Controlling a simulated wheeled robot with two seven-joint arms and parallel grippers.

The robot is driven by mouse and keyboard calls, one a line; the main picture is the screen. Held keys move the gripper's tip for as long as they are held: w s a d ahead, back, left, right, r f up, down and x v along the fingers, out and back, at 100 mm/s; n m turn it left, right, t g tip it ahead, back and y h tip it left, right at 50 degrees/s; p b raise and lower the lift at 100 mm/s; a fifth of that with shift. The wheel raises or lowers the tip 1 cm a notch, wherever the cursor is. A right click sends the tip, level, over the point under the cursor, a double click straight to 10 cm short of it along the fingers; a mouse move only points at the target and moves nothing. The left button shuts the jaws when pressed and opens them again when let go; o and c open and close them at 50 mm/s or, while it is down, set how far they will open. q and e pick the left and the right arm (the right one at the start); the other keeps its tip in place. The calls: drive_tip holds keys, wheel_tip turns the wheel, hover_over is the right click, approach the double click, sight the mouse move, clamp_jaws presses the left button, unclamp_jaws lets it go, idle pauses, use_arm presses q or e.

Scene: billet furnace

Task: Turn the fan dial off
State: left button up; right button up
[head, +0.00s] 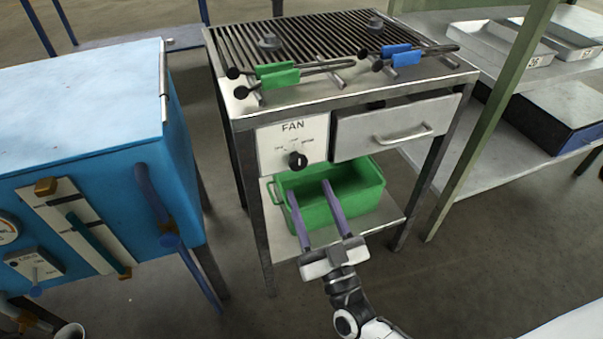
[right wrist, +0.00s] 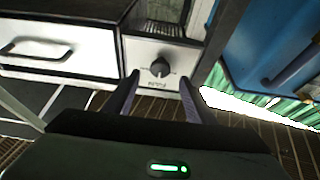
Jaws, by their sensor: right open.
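The fan dial (head: 297,160) is a round black knob on a white panel (head: 267,155) marked FAN, on the front of the steel bench. Small setting marks arc above the knob; I cannot read for sure which one it points to. My right gripper (head: 309,184) has two long purple fingers, spread apart and empty, pointing toward the panel from in front and below. In the right wrist view the dial (right wrist: 158,68) appears between the fingertips (right wrist: 159,78), with the label upside down. The fingers do not seem to touch it. My left gripper is not in view.
A green bin (head: 355,196) stands on the shelf below the panel. A drawer (head: 365,127) with a handle is right of the panel. Tongs with green (head: 277,77) and blue (head: 402,55) grips lie on top. A blue furnace (head: 90,110) stands left; a green post (head: 490,125) stands right.

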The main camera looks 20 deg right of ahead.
sight(299, 167)
drive_tip(key=x, duration=0.6)
drive_tip(key=shift+w, duration=0.3)
drive_tip(key=c, duration=1)
